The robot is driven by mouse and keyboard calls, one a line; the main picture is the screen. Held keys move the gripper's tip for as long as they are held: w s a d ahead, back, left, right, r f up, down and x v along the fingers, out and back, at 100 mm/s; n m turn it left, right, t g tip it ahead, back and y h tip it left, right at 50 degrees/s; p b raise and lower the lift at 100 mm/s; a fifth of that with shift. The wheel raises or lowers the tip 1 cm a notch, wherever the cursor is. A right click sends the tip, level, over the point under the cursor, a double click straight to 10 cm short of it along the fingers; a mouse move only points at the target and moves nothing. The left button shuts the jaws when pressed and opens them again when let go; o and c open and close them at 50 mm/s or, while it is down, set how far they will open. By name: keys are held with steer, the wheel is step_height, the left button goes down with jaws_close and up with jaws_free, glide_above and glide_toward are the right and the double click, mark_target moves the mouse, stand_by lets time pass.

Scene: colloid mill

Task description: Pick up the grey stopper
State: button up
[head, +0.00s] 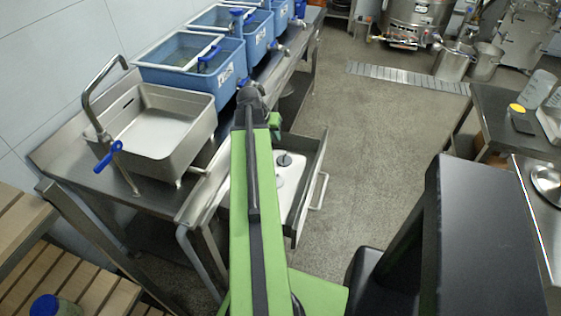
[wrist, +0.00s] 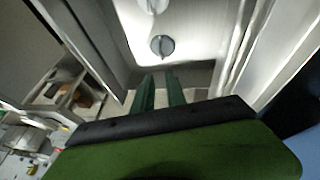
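A dark grey round piece with a raised knob, likely the grey stopper (head: 284,160), lies in the open drawer (head: 309,186) under the sink bench. In the wrist view, a grey disc with a raised ridge (wrist: 162,46) lies on the drawer's pale floor. The nearer disc is just beyond the fingertips in the picture, not touched. My arm hides part of the drawer in the head view.
A steel sink (head: 160,130) with a blue-handled tap stands left of my arm. Blue tubs (head: 190,72) line the bench behind it. The drawer's walls and handle (head: 319,192) surround the pieces closely. The floor (head: 375,125) to the right is clear.

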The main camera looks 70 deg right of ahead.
mark_target(284, 154)
steer(key=b+x, duration=0.3)
steer(key=x, duration=0.1)
steer(key=b+x, duration=0.7)
steer(key=x, duration=0.1)
steer(key=shift+w+a, duration=0.2)
steer(key=shift+w, duration=0.05)
steer(key=shift+d, duration=0.1)
steer(key=b+x, duration=0.5)
steer(key=shift+d+f, duration=0.1)
steer(key=shift+f, duration=0.15)
steer(key=shift+r, duration=0.25)
jaws_close()
